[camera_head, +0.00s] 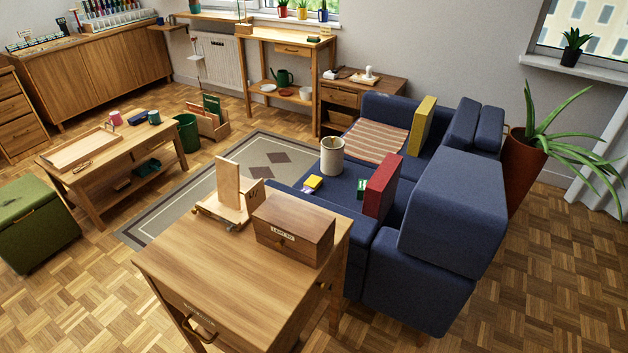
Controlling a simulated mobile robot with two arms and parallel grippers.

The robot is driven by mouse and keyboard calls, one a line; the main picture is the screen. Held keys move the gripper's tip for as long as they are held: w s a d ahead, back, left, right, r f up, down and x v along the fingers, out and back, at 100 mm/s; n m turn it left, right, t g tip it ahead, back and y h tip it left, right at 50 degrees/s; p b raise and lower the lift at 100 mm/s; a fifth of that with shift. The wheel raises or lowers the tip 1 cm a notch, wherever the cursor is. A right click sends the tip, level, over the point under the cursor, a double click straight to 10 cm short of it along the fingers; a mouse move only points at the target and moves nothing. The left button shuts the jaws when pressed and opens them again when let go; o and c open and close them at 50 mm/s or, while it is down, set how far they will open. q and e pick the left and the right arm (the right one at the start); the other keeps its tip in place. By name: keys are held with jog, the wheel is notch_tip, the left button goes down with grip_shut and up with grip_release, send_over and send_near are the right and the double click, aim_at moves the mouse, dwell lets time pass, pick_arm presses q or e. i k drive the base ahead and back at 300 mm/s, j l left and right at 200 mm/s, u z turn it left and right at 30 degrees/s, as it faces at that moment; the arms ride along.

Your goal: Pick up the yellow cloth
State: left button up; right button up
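A larger upright yellow block (423,126), like a book, stands further back on the sofa. Neither of my grippers is in view.
A wooden desk (190,262) with a labelled box (293,228) and a wooden stand (232,190) stands in front of the sofa. A red block (381,186) stands on the sofa. A low table (110,150) is at left. Parquet floor is clear at right.

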aim_at(313, 182)
jog(key=j+u, duration=0.35)
jog(key=i+j+u, duration=0.1)
jog(key=j+u, duration=0.3)
jog(key=i+j+u, duration=0.1)
jog(key=j+u, duration=0.25)
jog(key=i+j+u, duration=0.15)
jog(key=i+j, duration=0.2)
jog(key=i+j+u, duration=0.2)
jog(key=i+j, duration=0.15)
jog(key=i+j+u, duration=0.15)
jog(key=i, duration=0.35)
jog(key=i+j+u, duration=0.2)
jog(key=i, duration=0.25)
jog(key=i+l+z, duration=0.1)
jog(key=i+z, duration=0.65)
jog(key=i+j+z, duration=0.1)
jog(key=i+z, duration=0.3)
jog(key=i+j+z, duration=0.15)
jog(key=z, duration=0.25)
jog(key=i+l+z, duration=0.2)
jog(key=i+z, duration=0.6)
jog(key=i, duration=0.15)
jog(key=i+z, duration=0.4)
jog(key=i+j+z, duration=0.35)
jog(key=i, duration=0.2)
